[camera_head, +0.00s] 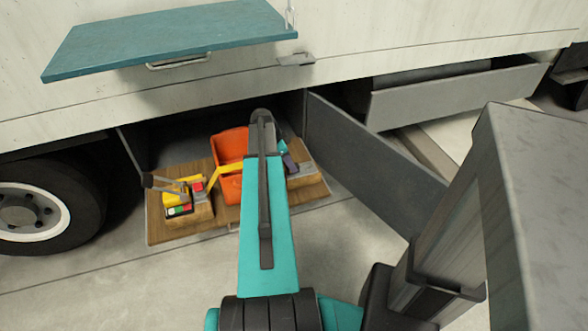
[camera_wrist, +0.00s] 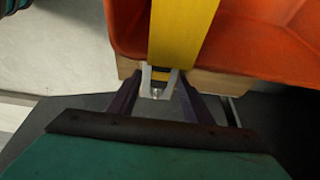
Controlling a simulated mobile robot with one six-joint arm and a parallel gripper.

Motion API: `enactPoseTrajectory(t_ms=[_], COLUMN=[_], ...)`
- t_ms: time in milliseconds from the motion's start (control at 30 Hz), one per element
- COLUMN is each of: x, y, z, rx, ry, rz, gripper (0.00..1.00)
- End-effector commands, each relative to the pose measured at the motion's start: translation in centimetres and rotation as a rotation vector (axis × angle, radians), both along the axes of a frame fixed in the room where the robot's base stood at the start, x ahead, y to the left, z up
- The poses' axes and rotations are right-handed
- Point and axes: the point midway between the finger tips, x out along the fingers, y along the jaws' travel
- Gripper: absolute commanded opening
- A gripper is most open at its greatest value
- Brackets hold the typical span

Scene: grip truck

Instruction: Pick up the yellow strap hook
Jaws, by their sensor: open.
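The yellow strap (camera_wrist: 180,30) hangs over the wall of an orange bin (camera_wrist: 260,30) in the wrist view. At its lower end is a small pale metal hook (camera_wrist: 157,88). My gripper (camera_wrist: 158,84) is open, its two dark fingers apart on either side of the hook; I cannot tell whether they touch it.
A wooden tray (camera_head: 158,228) under the truck holds the bin and, at left, a box of yellow, red and green items (camera_head: 180,203). A grey panel (camera_head: 360,160) stands at right. A teal flap (camera_head: 170,38) juts out above. The floor in front is clear.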

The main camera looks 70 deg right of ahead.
Motion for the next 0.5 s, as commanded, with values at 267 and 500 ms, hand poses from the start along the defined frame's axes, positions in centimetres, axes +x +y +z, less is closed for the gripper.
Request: enactPoseTrajectory(t_ms=[267,500], x=[-0.8,-0.9], y=[-0.6,-0.7], z=[-2.3,-2.3], rx=[0.001,-0.001], ry=[0.001,0.000], rz=[0.000,-0.002], gripper=[0.45,0.45])
